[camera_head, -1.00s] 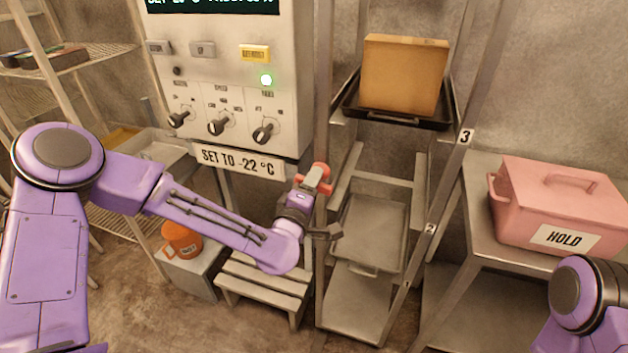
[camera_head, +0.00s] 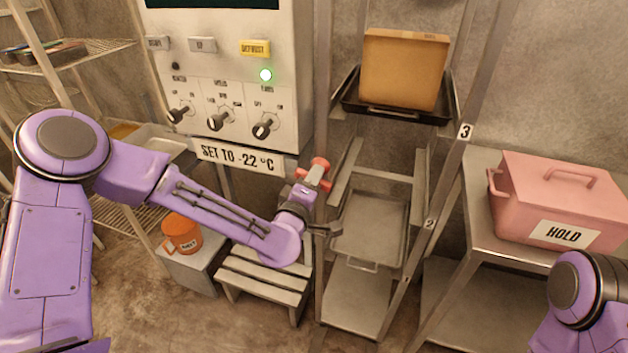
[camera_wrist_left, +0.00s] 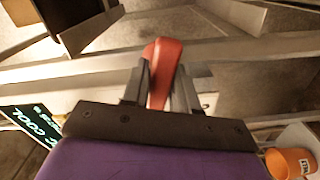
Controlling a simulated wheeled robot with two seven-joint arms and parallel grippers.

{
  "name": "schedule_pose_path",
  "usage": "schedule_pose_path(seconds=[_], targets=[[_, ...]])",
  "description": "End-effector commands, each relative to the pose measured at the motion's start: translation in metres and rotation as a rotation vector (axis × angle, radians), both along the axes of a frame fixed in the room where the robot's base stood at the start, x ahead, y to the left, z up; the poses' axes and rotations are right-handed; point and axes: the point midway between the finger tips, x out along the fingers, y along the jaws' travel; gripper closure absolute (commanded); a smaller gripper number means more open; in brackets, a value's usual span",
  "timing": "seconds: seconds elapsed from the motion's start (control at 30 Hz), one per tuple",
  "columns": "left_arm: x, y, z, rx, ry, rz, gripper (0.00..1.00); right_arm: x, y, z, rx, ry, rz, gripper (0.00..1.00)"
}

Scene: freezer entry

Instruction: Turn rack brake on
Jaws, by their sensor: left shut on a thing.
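The rack (camera_head: 438,200) is a tall metal frame with numbered levels in the middle of the head view. A red lever (camera_head: 320,166), which looks like the rack brake, sits at its left front post. My left gripper (camera_head: 314,178) is at this lever. In the left wrist view the red lever (camera_wrist_left: 162,70) stands between the two dark fingers (camera_wrist_left: 160,88), which are shut on it. The lever's base and pivot are hidden. My right arm shows at the lower right of the head view, but its gripper is out of view.
A control panel (camera_head: 225,70) with knobs stands left of the rack. A brown box (camera_head: 403,68) sits on a dark tray on the rack. A pink HOLD box (camera_head: 560,195) is on a table at right. A step stool (camera_head: 262,282) and orange mug (camera_head: 182,233) are below.

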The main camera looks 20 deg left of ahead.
Motion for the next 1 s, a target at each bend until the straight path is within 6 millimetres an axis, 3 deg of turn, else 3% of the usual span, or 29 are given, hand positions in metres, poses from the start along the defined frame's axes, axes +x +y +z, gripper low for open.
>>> schedule_pose_path(seconds=[1.0], targets=[[0.000,0.000,0.000,0.938,-0.033,0.000,1.00,0.000,0.000,-0.013,0.000,0.000,0.000,1.00]])
